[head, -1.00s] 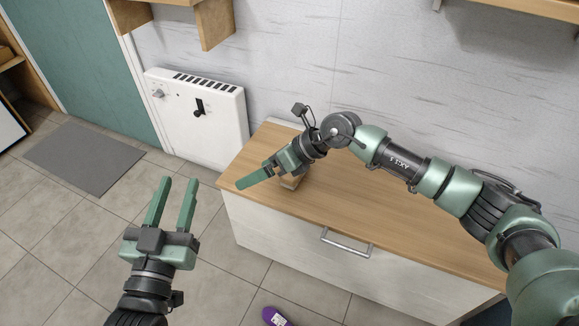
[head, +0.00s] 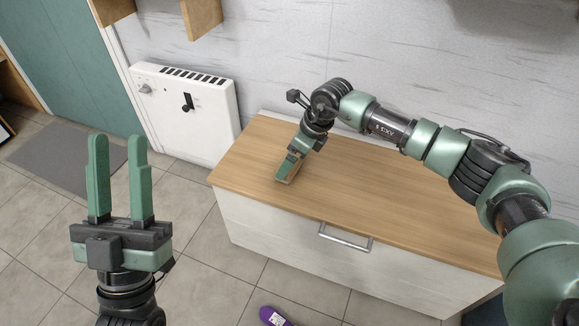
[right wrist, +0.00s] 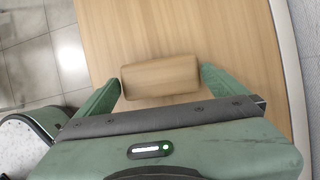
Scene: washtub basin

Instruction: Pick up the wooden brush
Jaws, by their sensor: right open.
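The wooden brush (right wrist: 160,76) shows in the right wrist view as a plain light-brown block on the wooden top, lying between the two green fingers of my right gripper. The fingers stand at its two ends, and I cannot tell whether they touch it. In the head view my right gripper (head: 287,172) points down at the front left part of the cabinet top and hides most or all of the brush. My left gripper (head: 117,145) is open and empty, above the floor left of the cabinet.
The cabinet (head: 400,210) has a wooden top that is bare around the brush. A white heater (head: 185,105) is on the wall to the left. A purple shoe-like object (head: 273,316) lies on the tiled floor (head: 190,255) in front. A grey mat (head: 62,158) lies at left.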

